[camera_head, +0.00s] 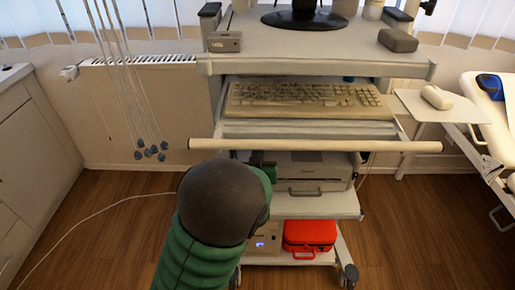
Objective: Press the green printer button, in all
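A grey-white printer (312,168) stands on a pull-out shelf in the middle of the cart. No green button can be made out on it; the printer's left end is partly hidden behind my arm. My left arm, green with a dark rounded cap, rises from the bottom, left of centre. A dark part of my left gripper (263,160) shows just past the cap, at the left end of the printer. Its fingers are too small and too covered to tell open from shut, and contact with the printer cannot be told. My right gripper is not in view.
A long pale bar (315,146) crosses the cart front above the printer. A keyboard (305,99) lies on the shelf above. A red case (309,234) sits below. Cables hang at the left, and a side tray (420,107) holds a mouse. The floor on both sides is open.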

